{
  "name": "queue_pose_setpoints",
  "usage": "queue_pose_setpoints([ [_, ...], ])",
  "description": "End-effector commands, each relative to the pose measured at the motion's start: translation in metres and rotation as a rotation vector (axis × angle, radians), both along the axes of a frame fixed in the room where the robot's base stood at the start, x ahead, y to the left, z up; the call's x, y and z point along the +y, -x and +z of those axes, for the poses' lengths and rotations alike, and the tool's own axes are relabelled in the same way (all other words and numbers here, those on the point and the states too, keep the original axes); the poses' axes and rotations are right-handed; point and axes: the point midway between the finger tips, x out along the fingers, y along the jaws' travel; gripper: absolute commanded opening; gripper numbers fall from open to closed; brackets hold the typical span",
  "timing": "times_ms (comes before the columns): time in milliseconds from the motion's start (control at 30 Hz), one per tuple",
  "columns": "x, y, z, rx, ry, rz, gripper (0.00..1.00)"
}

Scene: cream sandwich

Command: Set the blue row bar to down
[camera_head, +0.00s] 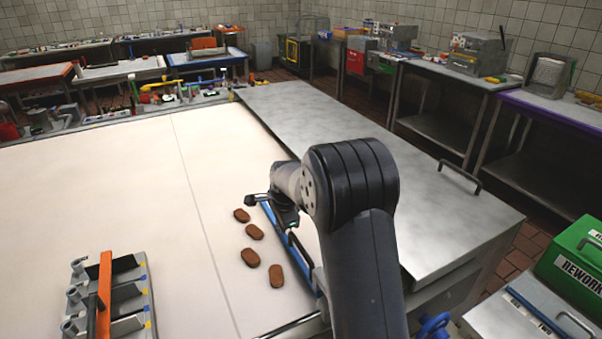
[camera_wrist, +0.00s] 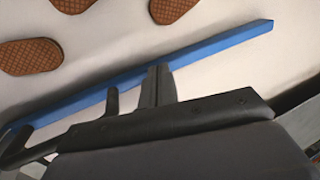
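The blue row bar (camera_head: 272,219) is a long, thin bar along the right side of the white work surface, next to the brown biscuits. In the wrist view the bar (camera_wrist: 215,47) runs slantwise from lower left to upper right. My gripper (camera_head: 284,213) is low over the bar and hides part of it. In the wrist view my gripper's dark parts (camera_wrist: 156,88) overlap the bar's near edge. I cannot tell whether they touch it, nor whether the fingers are open or shut. Whether the bar is up or down is unclear.
Several brown biscuits (camera_head: 254,232) lie just left of the bar. A rack with an orange bar (camera_head: 105,294) stands at the lower left. A steel cover with a handle (camera_head: 390,215) lies right of my arm. A green REWORK box (camera_head: 575,262) is far right. The white surface's middle is clear.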

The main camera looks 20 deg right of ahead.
Motion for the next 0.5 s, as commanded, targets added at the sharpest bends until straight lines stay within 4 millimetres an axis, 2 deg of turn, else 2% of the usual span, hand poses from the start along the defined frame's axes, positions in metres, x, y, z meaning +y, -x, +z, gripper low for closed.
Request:
queue_pose_setpoints([
  [100,-0.0002,0.0016,-0.0065,0.006,0.000,0.000,0.00],
  [500,-0.0002,0.0034,-0.0109,0.013,0.001,0.001,0.00],
])
